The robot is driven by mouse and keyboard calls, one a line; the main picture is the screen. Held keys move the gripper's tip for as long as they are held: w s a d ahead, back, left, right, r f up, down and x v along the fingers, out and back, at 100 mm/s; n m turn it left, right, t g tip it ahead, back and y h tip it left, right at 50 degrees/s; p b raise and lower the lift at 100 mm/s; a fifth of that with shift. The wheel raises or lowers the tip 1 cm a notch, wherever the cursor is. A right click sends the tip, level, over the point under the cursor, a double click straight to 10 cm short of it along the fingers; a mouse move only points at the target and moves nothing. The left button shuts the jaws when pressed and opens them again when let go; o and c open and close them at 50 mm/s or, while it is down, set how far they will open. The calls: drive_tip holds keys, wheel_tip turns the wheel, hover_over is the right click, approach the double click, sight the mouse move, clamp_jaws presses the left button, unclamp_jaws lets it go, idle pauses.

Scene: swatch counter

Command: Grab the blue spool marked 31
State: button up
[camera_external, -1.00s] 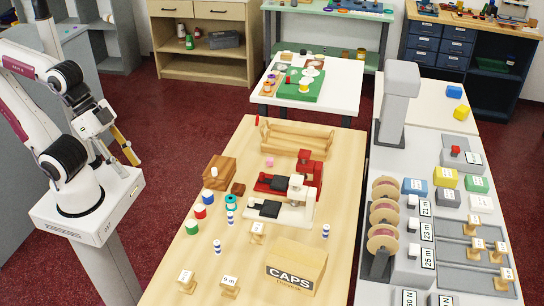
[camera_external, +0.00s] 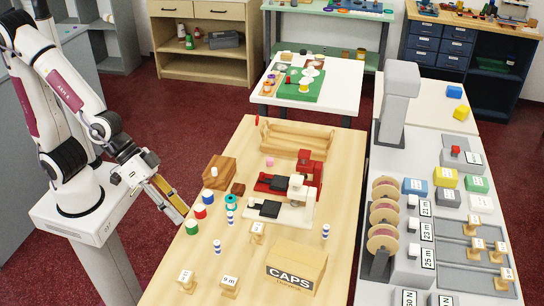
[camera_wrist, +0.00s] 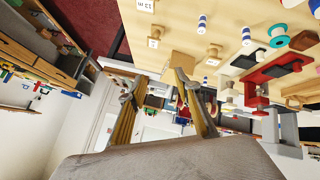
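Several small blue-and-white banded spools stand on the wooden table, including one at the front left (camera_external: 217,247), one near the middle (camera_external: 230,217) and one at the right (camera_external: 326,231). A spool with a blue band (camera_external: 208,197) stands by the wooden block, and a teal spool (camera_external: 231,203) is beside it. No 31 is readable on any of them. My gripper (camera_external: 182,208) is at the table's left edge, apart from the spools. In the wrist view, its yellow fingers (camera_wrist: 160,85) are spread with nothing held between them; banded spools (camera_wrist: 202,25) show beyond.
Red (camera_external: 200,212) and green (camera_external: 192,227) spools stand near my gripper. A CAPS box (camera_external: 296,266), labelled wooden pieces (camera_external: 230,286) and red and white machines (camera_external: 290,205) stand on the table. The grey counter (camera_external: 450,245) at right holds more items. The front left tabletop is fairly clear.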

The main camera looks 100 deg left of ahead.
drive_tip(key=w+a+f+n+y, duration=0.1)
drive_tip(key=w+f+n, duration=0.1)
drive_tip(key=w+f, duration=0.25)
drive_tip(key=n+t+y, duration=0.1)
drive_tip(key=n+y, duration=0.2)
drive_tip(key=y, duration=0.3)
approach(231, 214)
drive_tip(key=w+d, duration=0.2)
drive_tip(key=w+d+f, duration=0.1)
drive_tip(key=w+d, duration=0.1)
drive_tip(key=d, duration=0.1)
drive_tip(key=shift+w+d+f, duration=0.1)
drive_tip(key=shift+w+d, duration=0.2)
drive_tip(key=shift+w, duration=0.05)
drive_tip(key=a+y, duration=0.1)
drive_tip(key=s+a+f+y, duration=0.1)
drive_tip(key=s+a+y, duration=0.1)
drive_tip(key=shift+a+f, duration=0.25)
drive_tip(key=shift+f, duration=0.05)
drive_tip(key=shift+s+a+y, duration=0.4)
drive_tip(key=shift+a+y, duration=0.15)
drive_tip(key=shift+y, duration=0.15)
drive_tip(key=shift+x, duration=1.3)
